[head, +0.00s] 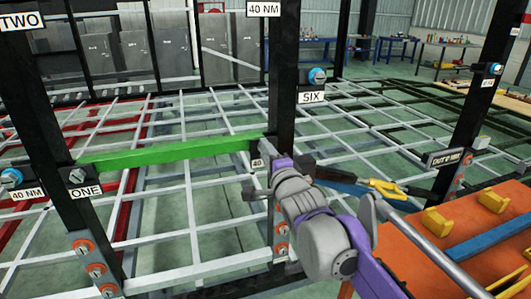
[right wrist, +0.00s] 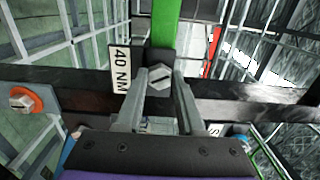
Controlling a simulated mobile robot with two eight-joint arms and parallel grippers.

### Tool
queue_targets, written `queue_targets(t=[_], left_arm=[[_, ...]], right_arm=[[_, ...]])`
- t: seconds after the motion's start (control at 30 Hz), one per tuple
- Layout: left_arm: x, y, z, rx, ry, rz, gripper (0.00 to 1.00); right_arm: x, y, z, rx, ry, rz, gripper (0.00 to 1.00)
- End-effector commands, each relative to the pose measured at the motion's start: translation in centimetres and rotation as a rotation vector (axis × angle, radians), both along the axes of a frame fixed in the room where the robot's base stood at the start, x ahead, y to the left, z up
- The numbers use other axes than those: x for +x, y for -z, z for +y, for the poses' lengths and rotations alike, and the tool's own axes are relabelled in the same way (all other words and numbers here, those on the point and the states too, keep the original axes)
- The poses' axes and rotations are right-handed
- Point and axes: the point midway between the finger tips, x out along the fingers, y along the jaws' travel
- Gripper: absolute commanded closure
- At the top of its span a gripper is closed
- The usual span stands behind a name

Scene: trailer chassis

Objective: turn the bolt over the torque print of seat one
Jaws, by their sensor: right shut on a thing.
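In the right wrist view a hex bolt head (right wrist: 160,78) sits on a dark post between the two fingertips of my right gripper (right wrist: 160,82), which is shut on it. In the head view my right gripper (head: 276,161) is at the middle post, at the right end of the green bar (head: 170,152), and the bolt is hidden there. The ONE sign (head: 86,192) is on the left post, below another bolt (head: 76,176). My left gripper is not in view.
The SIX sign (head: 312,97) and a blue-collared bolt (head: 317,75) are higher on the middle post. An orange bench (head: 420,240) with yellow blocks stands at right, near my right arm. A white lattice frame (head: 200,230) lies around the posts.

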Motion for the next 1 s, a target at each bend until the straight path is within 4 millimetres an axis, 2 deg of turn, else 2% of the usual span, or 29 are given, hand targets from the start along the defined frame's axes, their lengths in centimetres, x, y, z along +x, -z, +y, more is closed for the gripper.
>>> queue_targets(t=[0.03,0.07,0.2,0.23,0.5,0.63,0.77,1.0], left_arm=[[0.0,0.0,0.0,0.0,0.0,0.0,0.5],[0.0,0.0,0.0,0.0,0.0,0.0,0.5],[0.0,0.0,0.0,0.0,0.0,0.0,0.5],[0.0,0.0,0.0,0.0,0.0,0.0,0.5],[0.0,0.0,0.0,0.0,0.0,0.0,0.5],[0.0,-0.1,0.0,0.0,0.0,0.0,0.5],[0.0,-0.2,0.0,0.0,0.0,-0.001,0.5],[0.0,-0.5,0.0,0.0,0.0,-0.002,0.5]], right_arm=[[0.0,0.3,-0.2,-0.002,0.004,0.007,1.0],[0.0,0.3,-0.2,-0.002,0.004,0.007,0.61],[0.0,0.2,-0.1,-0.002,0.003,0.004,0.36],[0.0,0.2,-0.1,-0.002,0.003,0.004,0.32],[0.0,0.1,-0.1,-0.002,0.001,0.002,0.32],[-0.7,0.0,-0.3,-0.003,0.001,0.001,0.32],[-2.6,0.0,-0.9,-0.002,0.002,0.002,0.32],[-7.1,0.0,-2.4,-0.002,0.003,0.002,0.32]])
